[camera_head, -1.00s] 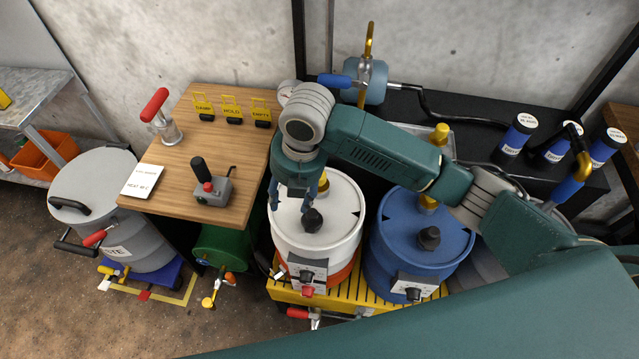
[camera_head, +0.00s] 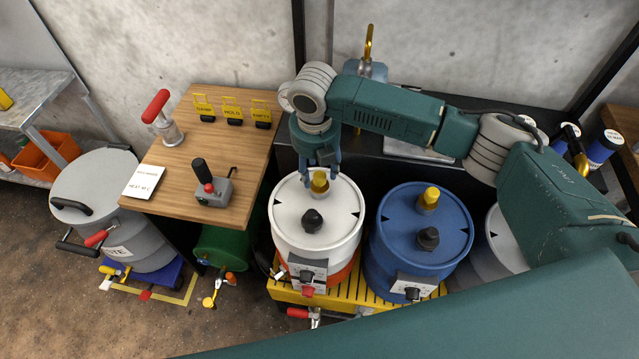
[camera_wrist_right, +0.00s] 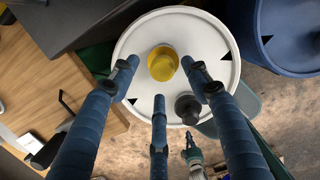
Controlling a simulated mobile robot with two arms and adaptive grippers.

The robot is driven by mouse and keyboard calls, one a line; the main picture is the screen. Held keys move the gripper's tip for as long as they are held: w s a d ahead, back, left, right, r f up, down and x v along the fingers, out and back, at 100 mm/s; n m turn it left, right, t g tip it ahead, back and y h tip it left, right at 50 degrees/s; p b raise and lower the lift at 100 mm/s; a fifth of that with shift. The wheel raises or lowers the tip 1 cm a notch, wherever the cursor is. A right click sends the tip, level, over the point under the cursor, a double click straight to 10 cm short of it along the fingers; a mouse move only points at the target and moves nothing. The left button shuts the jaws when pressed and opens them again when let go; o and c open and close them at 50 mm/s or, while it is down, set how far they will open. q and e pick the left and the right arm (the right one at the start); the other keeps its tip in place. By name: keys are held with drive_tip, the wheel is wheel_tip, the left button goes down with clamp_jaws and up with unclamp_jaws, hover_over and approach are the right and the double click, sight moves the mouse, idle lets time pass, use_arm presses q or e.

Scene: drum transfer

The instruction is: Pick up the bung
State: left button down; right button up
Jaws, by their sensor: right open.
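A yellow bung (camera_head: 319,183) stands on the lid of the white drum (camera_head: 290,228), toward its back edge. It also shows in the right wrist view (camera_wrist_right: 162,63). My right gripper (camera_head: 320,168) is open and points down just above and behind the bung. In the wrist view its fingers (camera_wrist_right: 161,80) are spread, with the bung between the two upper fingertips and nothing held. I cannot tell whether any finger touches it. A black knob (camera_head: 312,220) sits nearer the front of the same lid. My left gripper is not in view.
A blue drum (camera_head: 400,255) with another yellow bung (camera_head: 428,199) stands to the right. Both drums stand on a yellow slatted platform (camera_head: 348,303). A wooden table (camera_head: 225,150) is close on the left, carrying a control box (camera_head: 212,192).

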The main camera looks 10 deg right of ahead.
sight(320, 175)
drive_tip(key=shift+w+d+f, duration=0.1)
drive_tip(key=shift+d+f, duration=0.05)
drive_tip(key=shift+f, duration=0.8)
drive_tip(key=shift+w+d+f, duration=0.1)
drive_tip(key=shift+d+f, duration=0.05)
drive_tip(key=shift+f, duration=0.75)
clamp_jaws()
drive_tip(key=shift+r, duration=0.15)
wheel_tip(320, 175, up, 23)
drive_tip(key=p, duration=0.3)
drive_tip(key=shift+p, duration=0.35)
